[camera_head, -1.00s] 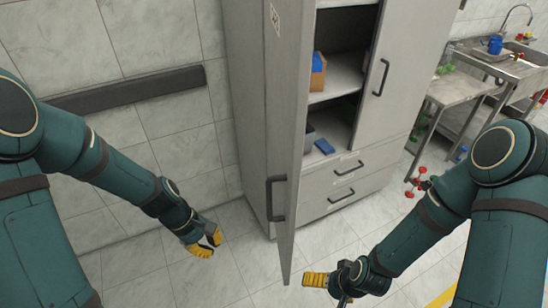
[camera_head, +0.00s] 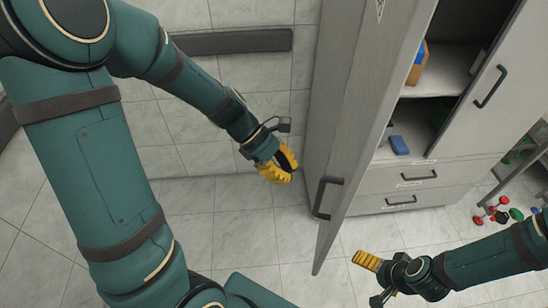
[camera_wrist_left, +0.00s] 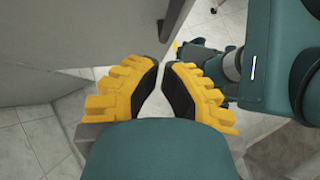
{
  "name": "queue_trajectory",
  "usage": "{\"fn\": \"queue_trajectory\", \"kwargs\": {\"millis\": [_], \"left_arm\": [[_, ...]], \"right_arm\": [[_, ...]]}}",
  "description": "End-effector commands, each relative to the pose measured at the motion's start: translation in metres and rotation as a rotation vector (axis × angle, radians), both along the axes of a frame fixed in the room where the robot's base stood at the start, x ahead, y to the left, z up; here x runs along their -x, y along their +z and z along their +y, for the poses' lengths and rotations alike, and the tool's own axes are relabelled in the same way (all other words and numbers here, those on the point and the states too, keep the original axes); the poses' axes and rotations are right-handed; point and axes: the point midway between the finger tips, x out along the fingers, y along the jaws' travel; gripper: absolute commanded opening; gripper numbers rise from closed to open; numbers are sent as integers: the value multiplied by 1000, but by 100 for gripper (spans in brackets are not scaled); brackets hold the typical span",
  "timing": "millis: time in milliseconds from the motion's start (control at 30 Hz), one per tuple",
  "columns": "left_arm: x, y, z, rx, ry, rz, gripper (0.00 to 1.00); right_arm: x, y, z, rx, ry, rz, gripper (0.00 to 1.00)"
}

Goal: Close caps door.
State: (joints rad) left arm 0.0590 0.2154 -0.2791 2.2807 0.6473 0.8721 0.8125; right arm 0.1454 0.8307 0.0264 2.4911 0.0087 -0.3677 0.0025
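The tall grey cabinet door (camera_head: 355,130) stands swung open toward me, seen nearly edge-on in the head view. Its dark handle (camera_head: 322,198) is on the left face, low near the free edge. My left gripper (camera_head: 287,172) is left of the door, short of the handle and apart from it. In the left wrist view its yellow fingers (camera_wrist_left: 164,72) are parted with nothing between them, and a grey panel lies at upper left. My right gripper (camera_head: 366,262) is right of the door's lower edge, apart from it; its finger gap is not clear.
Inside the cabinet are shelves with an orange-blue box (camera_head: 417,64) and a blue item (camera_head: 399,145). A second door (camera_head: 488,90) and drawers (camera_head: 400,188) are at right. Red and green pieces (camera_head: 492,213) lie on the floor. A dark wall rail (camera_head: 235,40) is behind my left arm.

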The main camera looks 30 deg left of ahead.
Motion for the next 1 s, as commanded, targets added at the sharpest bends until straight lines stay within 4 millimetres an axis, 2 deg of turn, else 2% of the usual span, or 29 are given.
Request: {"fn": "queue_trajectory", "kwargs": {"millis": [100, 200, 400, 1000], "left_arm": [[0, -18, -17, 0, -3, 4, 0], [-1, -15, -33, 1, -5, 1, 0], [-3, -15, -51, -1, -2, -1, 0], [-3, -15, -56, 0, 3, 0, 0]], "right_arm": [[0, -7, 0, 1, 0, 0, 100], [0, -5, 0, 1, 0, 0, 100], [0, -5, 0, 1, 0, 0, 100], [0, -5, 0, 1, 0, 0, 100]]}}
